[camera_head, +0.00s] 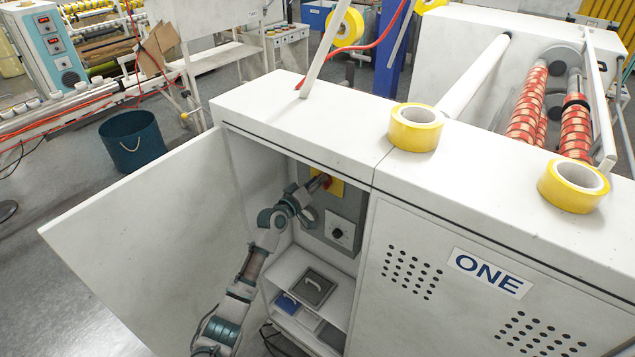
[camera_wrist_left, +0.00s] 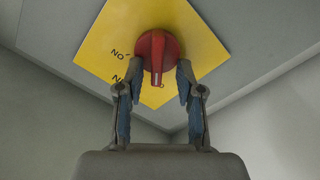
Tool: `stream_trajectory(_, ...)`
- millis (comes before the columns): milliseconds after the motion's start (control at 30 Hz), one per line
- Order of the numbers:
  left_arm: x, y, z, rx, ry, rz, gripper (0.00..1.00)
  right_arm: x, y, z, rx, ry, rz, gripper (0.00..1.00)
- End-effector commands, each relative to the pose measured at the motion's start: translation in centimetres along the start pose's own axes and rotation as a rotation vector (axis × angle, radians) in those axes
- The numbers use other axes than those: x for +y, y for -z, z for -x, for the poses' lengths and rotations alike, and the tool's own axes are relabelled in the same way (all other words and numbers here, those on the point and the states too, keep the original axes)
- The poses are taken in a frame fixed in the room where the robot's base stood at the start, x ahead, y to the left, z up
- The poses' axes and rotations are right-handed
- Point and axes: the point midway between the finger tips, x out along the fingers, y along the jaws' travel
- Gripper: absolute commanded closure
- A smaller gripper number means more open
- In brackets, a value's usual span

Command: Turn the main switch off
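The main switch is a red rotary knob (camera_wrist_left: 157,52) on a yellow plate (camera_wrist_left: 200,45), and its handle points down in the left wrist view. In the head view the red knob (camera_head: 328,183) and yellow plate (camera_head: 337,187) sit high inside the open cabinet, partly hidden by my left gripper (camera_head: 320,184). In the left wrist view my left gripper (camera_wrist_left: 159,78) has its two fingers apart, one on each side of the knob. Gaps show between the fingers and the narrow handle; whether they touch the knob's round rim I cannot tell. My right gripper is not in view.
The cabinet door (camera_head: 140,240) stands open at the left. Below the switch are a dial (camera_head: 339,233) on a grey panel and a shelf with a grey lid (camera_head: 314,288). Yellow tape rolls (camera_head: 415,137) stand on the white cabinet top (camera_head: 310,120).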

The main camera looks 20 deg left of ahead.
Motion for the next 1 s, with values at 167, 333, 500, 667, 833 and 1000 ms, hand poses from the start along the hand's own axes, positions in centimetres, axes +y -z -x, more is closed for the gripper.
stream_trajectory(167,0.1,0.0,0.2,0.0,-0.001,-0.001,0.64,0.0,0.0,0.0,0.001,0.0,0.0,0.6)
stream_trajectory(333,-0.1,0.0,2.0,0.001,-0.001,-0.002,0.64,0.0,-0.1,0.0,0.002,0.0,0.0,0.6)
stream_trajectory(500,-0.2,-0.1,5.8,0.0,0.001,-0.004,0.64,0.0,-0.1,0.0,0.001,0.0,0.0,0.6)
stream_trajectory(667,-0.2,-0.1,9.2,-0.001,0.001,-0.001,0.64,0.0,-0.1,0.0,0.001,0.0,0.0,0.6)
stream_trajectory(833,-0.3,-0.1,11.2,-0.002,0.001,0.001,0.64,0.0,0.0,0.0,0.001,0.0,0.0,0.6)
stream_trajectory(1000,-0.3,-0.1,11.8,-0.002,0.001,0.001,0.64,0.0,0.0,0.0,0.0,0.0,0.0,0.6)
